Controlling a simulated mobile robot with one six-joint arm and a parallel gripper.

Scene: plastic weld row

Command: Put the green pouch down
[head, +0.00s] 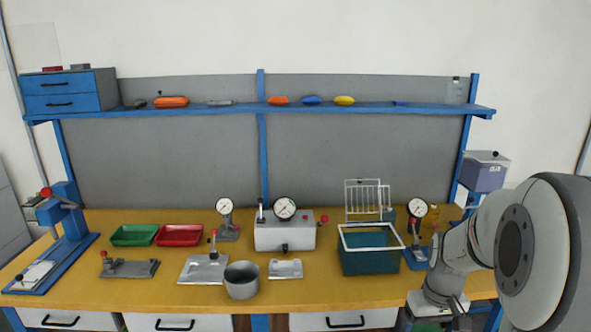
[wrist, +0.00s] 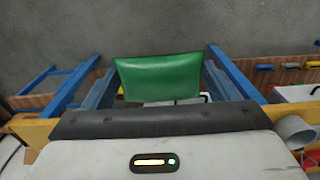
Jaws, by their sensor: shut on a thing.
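The green pouch (wrist: 160,77) shows in the middle of the wrist view, just beyond the dark front edge of my gripper (wrist: 159,84). My gripper is shut on it, and the pouch looks smooth and roughly rectangular. In the head view my gripper (head: 431,319) is at the bottom right, in front of the bench's front edge. A small strip of green under it is cut off by the picture's bottom edge. I cannot tell from these views how high the pouch hangs or whether it touches anything.
The wooden bench (head: 340,290) holds a green tray (head: 133,235), a red tray (head: 180,235), a grey pot (head: 241,281), gauges and a teal bin (head: 370,262) with a white rim. Several coloured pouches lie on the blue shelf (head: 380,107). Bare wood shows along the front right.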

